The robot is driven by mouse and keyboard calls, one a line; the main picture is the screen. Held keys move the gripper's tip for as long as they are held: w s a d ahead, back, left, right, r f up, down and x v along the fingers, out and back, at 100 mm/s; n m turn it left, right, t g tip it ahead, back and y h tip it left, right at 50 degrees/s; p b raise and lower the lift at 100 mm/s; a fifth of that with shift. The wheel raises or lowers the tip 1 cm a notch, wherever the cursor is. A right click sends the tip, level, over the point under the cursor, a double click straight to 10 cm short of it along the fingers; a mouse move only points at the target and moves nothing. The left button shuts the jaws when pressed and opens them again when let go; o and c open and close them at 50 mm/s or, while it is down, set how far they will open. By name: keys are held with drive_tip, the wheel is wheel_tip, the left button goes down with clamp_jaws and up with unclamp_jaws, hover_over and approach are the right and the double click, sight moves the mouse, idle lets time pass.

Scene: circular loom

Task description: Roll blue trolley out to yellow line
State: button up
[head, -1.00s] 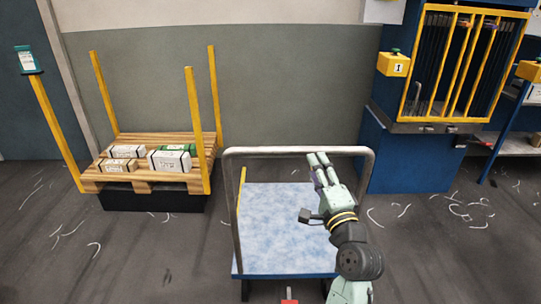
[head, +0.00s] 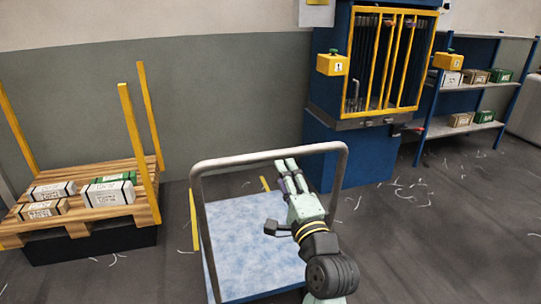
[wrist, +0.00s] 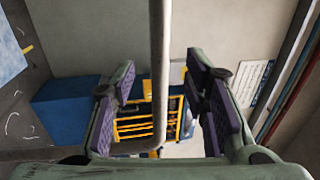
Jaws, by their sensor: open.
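In the wrist view the handle's bar (wrist: 160,60) runs between the two purple-padded fingers of my gripper (wrist: 158,85), which stand open with gaps visible beside the bar. Yellow strips show on the floor by the trolley, one at the left (head: 194,222) and a short one behind the handle (head: 265,184). My arm hides part of the deck's right side.
A wooden pallet (head: 75,222) with yellow posts and several boxes stands at the left. A blue machine cabinet (head: 350,150) with a yellow barred gate is behind the trolley at the right. A blue shelf (head: 470,85) holds boxes. Grey floor at the right is mostly clear, with white scraps.

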sight(276, 159)
drive_tip(key=p+x, duration=0.1)
drive_tip(key=x, duration=0.7)
drive_tip(key=shift+w+a+p, duration=0.1)
drive_tip(key=shift+p, duration=0.2)
clamp_jaws()
idle(0.6)
